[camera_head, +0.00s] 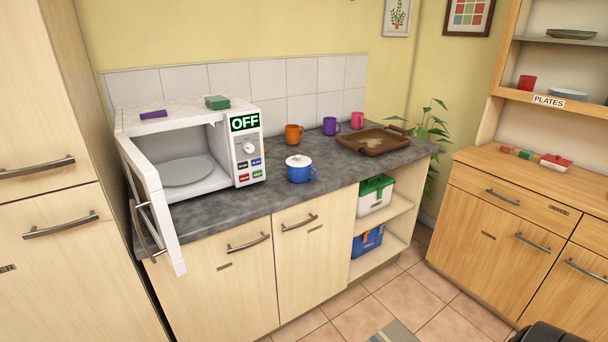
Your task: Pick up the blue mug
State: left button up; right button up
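The blue mug (301,174) stands upright on the dark grey counter (245,208), to the right of the microwave and near the counter's front edge. Its handle points right. A white, lid-like cover with a small knob sits on top of it, so its inside is hidden. Neither of my grippers can be made out in the head view, and nothing touches the mug.
The microwave (216,131) has its door (152,205) swung open over the counter's front edge. Orange (293,134), purple (330,127) and pink (357,120) mugs stand behind. A brown tray (374,142) lies at right. Counter around the blue mug is clear.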

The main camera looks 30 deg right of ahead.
aim_at(296, 175)
jog(key=u, duration=0.1)
jog(key=i, duration=1.45)
jog(key=z, duration=0.65)
